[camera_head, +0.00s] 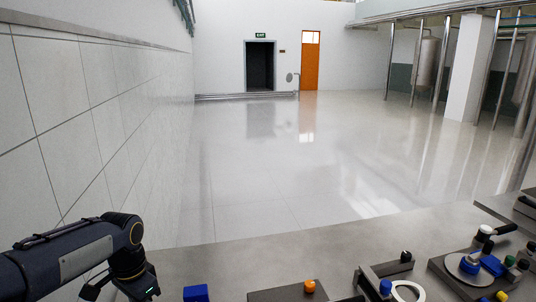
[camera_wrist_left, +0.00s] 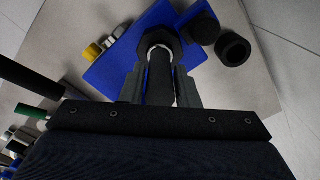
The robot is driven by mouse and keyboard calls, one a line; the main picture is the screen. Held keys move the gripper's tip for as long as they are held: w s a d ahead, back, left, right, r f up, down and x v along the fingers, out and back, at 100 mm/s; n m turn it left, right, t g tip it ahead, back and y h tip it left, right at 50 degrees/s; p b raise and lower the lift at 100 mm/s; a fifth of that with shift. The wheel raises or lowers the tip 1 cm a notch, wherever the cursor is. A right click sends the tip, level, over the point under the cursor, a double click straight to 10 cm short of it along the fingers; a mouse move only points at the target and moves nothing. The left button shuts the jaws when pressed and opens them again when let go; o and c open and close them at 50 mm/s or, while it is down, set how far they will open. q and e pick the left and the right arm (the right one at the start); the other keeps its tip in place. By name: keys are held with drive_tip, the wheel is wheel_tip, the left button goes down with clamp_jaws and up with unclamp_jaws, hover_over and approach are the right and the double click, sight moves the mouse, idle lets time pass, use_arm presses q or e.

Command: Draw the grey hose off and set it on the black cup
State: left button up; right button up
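My left gripper (camera_wrist_left: 160,72) points down at the bench in the left wrist view, one finger on each side of a dark upright cylinder (camera_wrist_left: 160,85), which looks like the hose. I cannot tell whether the fingers touch it. A dark ring with a pale inner edge (camera_wrist_left: 160,37) surrounds the cylinder's far end. A black round cup with a dark opening (camera_wrist_left: 233,50) stands to the right, apart from the gripper. In the head view my left gripper (camera_head: 142,290) is at the lower left, its tips cut off by the frame's edge. My right gripper is in neither view.
A blue plate (camera_wrist_left: 112,75) lies under the fingers, with a black block (camera_wrist_left: 203,29) and a yellow knob (camera_wrist_left: 93,51) by it. Bare bench (camera_head: 270,255) lies in the middle. An orange knob (camera_head: 309,286) and a black-knobbed fixture (camera_head: 405,257) stand to the right.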

use_arm(q)
clamp_jaws()
drive_tip(key=shift+r+p, duration=3.65)
drive_tip(key=shift+r, duration=0.4)
drive_tip(key=shift+f, duration=0.1)
